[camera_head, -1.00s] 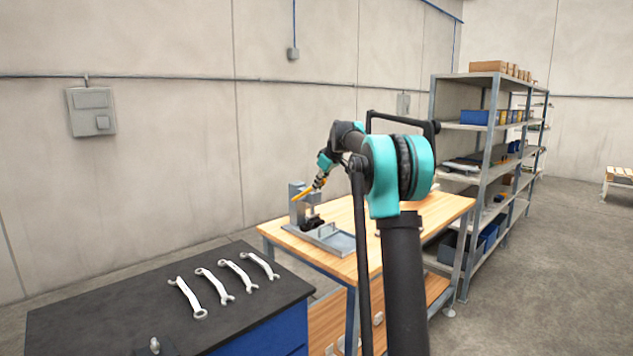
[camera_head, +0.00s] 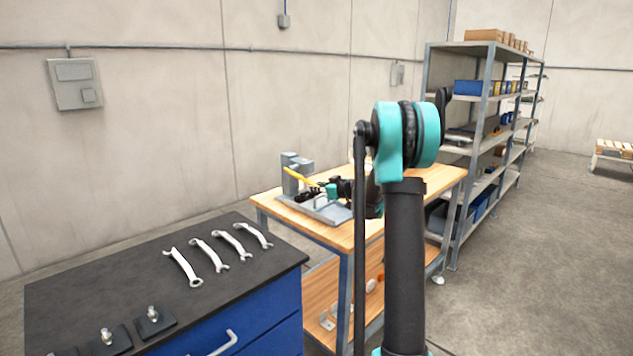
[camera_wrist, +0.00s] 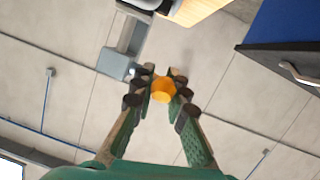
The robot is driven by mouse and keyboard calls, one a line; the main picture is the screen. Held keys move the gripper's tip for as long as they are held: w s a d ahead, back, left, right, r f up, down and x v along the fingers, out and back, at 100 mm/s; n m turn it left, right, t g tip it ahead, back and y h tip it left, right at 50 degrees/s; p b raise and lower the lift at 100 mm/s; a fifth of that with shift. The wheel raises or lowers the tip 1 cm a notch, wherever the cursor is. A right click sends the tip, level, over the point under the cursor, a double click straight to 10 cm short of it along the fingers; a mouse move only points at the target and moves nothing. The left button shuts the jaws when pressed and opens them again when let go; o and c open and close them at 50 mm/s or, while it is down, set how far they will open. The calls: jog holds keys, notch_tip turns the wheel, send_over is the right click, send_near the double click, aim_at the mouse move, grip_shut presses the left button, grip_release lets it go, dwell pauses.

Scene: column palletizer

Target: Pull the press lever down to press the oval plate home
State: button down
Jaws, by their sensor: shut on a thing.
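The grey press (camera_head: 293,178) stands on the wooden workbench (camera_head: 408,190). Its yellow-orange lever (camera_head: 299,174) slopes down to the right, from the press column to my gripper (camera_head: 320,187). In the wrist view the lever's round orange end (camera_wrist: 163,90) sits between the dark fingertips of my gripper (camera_wrist: 161,93), which is shut on it. The press's grey body (camera_wrist: 116,64) shows just beyond the fingers. A dark shape (camera_head: 306,196) lies under the lever at the press; I cannot make out the oval plate there.
A grey tray (camera_head: 332,212) lies on the bench in front of the press. A dark-topped blue cabinet (camera_head: 100,275) with several wrenches (camera_head: 183,266) stands at the near left. A shelf rack (camera_head: 487,130) stands behind the bench at right. A wall is behind the press.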

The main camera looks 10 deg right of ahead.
jog(key=shift+a+f+t, duration=0.1)
jog(key=shift+f+t, duration=0.3)
jog(key=shift+f, duration=0.2)
jog(key=c, duration=1.5)
grip_release()
jog(key=shift+w, duration=0.1)
jog(key=v, duration=1.2)
jog(key=shift+f, duration=0.15)
